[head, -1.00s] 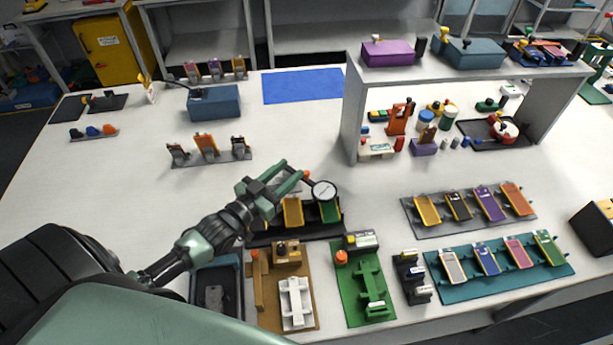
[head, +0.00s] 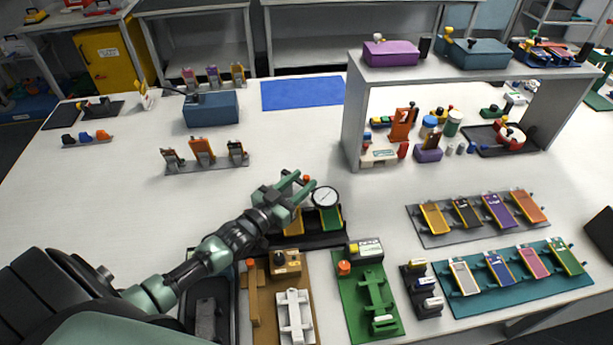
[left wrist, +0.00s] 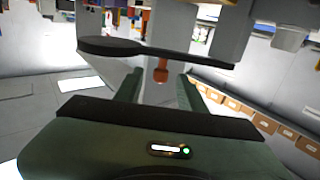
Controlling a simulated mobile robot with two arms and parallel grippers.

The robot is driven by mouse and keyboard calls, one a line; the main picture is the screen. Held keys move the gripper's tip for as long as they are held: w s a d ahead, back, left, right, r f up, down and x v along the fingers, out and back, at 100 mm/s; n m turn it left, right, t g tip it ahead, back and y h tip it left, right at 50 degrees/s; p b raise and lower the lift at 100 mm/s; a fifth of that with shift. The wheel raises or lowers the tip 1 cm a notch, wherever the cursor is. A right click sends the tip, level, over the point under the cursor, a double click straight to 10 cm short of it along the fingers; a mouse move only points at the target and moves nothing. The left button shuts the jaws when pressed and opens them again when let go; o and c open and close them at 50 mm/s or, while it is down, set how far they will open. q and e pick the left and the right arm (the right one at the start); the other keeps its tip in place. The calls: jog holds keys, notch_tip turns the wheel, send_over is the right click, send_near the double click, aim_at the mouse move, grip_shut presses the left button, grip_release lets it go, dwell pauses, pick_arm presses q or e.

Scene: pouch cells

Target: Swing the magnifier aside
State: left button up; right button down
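The magnifier has a round lens (head: 325,197) with a dark rim and stands over the dark tray (head: 335,240) near the table's front. Its orange knob (head: 306,179) shows just beyond my fingertips. In the left wrist view the magnifier's dark arm (left wrist: 170,53) crosses above the fingers, with the round end at the left. The orange knob also shows there (left wrist: 160,72), between and beyond the fingers. My left gripper (head: 299,182) is open beside the magnifier, and its fingers (left wrist: 159,88) hold nothing. Contact with the knob cannot be told. My right gripper is out of view.
A yellow cell (head: 294,224) and a green cell (head: 332,218) sit in the tray below the lens. A brown fixture board (head: 270,310) and a green one (head: 355,310) lie in front. A grey shelf (head: 353,125) stands behind right.

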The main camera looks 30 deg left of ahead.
pick_arm(q)
jog(key=shift+x, duration=1.2)
grip_shut()
dwell(0.6)
